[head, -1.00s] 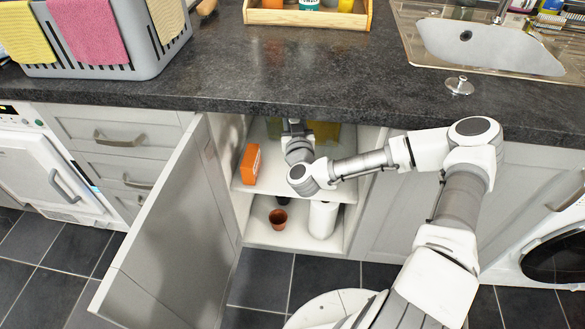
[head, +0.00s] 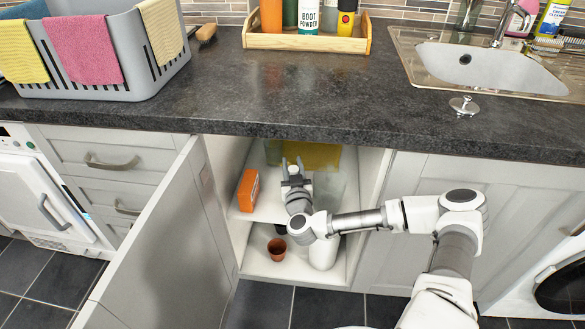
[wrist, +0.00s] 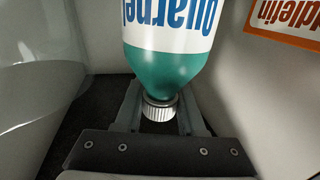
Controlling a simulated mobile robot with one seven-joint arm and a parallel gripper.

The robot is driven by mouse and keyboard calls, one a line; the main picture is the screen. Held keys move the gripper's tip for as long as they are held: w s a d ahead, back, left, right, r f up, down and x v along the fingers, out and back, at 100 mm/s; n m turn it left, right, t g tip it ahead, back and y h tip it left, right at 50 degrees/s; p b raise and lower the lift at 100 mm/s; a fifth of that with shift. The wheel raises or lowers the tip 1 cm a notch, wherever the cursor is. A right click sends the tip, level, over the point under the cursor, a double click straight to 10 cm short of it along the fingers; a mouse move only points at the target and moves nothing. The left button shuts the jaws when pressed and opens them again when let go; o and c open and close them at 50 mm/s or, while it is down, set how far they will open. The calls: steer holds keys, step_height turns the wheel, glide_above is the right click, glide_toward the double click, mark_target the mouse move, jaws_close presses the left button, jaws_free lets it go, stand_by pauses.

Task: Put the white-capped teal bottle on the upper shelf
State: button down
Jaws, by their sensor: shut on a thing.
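My gripper (head: 291,163) is inside the open cabinet, at the level of the upper shelf (head: 268,213). In the wrist view, the teal bottle (wrist: 165,72) has a white and blue label and a ridged pale cap (wrist: 159,108). The cap and neck lie between the two fingers of my gripper (wrist: 160,104), which is shut on the bottle. In the head view the pale cap (head: 293,171) shows between the fingers; the rest of the bottle is mostly hidden. I cannot tell whether its base touches the shelf.
An orange box (head: 248,190) stands on the upper shelf to the left. Clear and yellow things (head: 318,156) are behind on the right. A terracotta pot (head: 277,249) and a white cylinder (head: 323,252) stand on the lower shelf. The open door (head: 160,240) and countertop (head: 290,110) bound the space.

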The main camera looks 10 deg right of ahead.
steer(key=shift+r, duration=0.1)
steer(key=c, duration=1)
jaws_free()
steer(key=shift+f, duration=0.2)
steer(key=o, duration=0.5)
steer(key=shift+r, duration=0.2)
steer(key=s+p, duration=0.1)
steer(key=s, duration=0.3)
steer(key=s+p, duration=0.1)
steer(key=s, duration=0.3)
steer(key=s+a+p, duration=0.1)
steer(key=s, duration=0.3)
steer(key=shift+p, duration=0.35)
